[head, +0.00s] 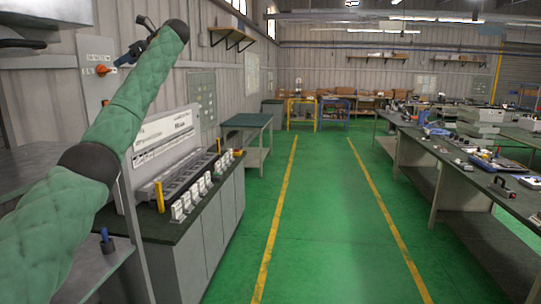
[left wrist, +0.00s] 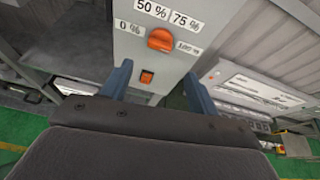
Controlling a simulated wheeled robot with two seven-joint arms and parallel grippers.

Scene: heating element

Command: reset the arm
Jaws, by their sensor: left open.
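My left arm, in a green quilted cover, reaches up from the left in the head view. Its gripper (head: 133,46) is in front of the grey control box (head: 98,52) on the left wall, by its right edge. In the left wrist view my left gripper (left wrist: 158,84) is open, with its two blue fingers apart and nothing between them. The control box (left wrist: 188,18) fills the space ahead of them. It carries an orange knob (left wrist: 161,40) among labels reading 0 %, 50 %, 75 % and 100 %. An orange switch (left wrist: 147,77) sits below. My right gripper is not in view.
A bench (head: 196,226) with a long grey rack (head: 186,178) and several small white devices stands below my left arm. A long workbench (head: 462,190) with tools runs along the right. The green floor (head: 325,220) between the yellow lines is clear.

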